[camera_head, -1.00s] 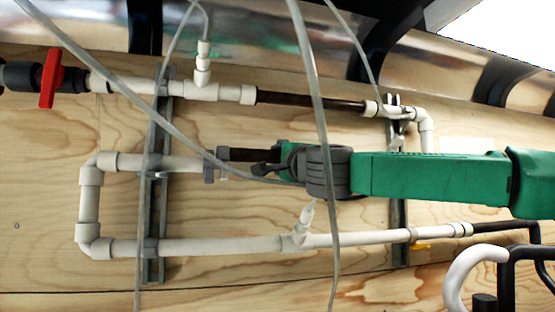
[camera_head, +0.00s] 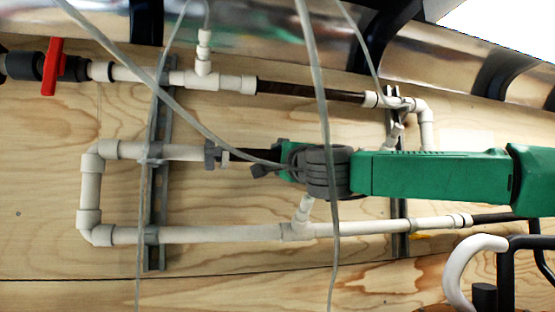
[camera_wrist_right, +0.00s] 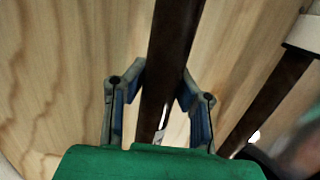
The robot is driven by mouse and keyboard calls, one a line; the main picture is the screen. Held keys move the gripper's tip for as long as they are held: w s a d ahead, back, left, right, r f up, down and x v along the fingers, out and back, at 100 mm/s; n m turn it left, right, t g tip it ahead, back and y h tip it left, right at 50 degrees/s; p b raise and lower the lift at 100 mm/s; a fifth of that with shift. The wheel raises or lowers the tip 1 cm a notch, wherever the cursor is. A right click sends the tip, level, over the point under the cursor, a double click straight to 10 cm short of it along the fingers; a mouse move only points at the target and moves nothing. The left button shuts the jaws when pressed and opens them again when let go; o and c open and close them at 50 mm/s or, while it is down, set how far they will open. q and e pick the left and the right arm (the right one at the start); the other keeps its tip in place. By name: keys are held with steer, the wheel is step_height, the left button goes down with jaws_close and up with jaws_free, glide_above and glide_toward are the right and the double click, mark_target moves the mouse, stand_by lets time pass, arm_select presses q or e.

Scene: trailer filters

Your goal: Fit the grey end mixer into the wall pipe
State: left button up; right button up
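The dark, brown-grey mixer tube (camera_head: 242,156) runs left from my right gripper (camera_head: 291,160) in the head view. Its left end is at the grey collar (camera_head: 210,154) on the open end of the middle white wall pipe (camera_head: 178,152). The tube looks roughly in line with the pipe; I cannot tell whether its end is inside or just at the mouth. In the right wrist view, the two fingers of my right gripper (camera_wrist_right: 162,72) close on both sides of the dark tube (camera_wrist_right: 170,50). My left gripper is not in view.
Above runs another white pipe line with a dark section (camera_head: 310,92) and a red valve handle (camera_head: 52,66). A lower white pipe (camera_head: 230,233) runs below. Thin clear hoses (camera_head: 322,110) hang in front. A black frame with a white tube (camera_head: 462,268) stands lower right.

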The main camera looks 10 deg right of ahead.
steer(key=shift+o, duration=0.8)
steer(key=shift+s, duration=0.15)
steer(key=v, duration=1.1)
steer(key=shift+s+d, duration=0.2)
steer(key=shift+s, duration=0.15)
steer(key=shift+f, duration=0.15)
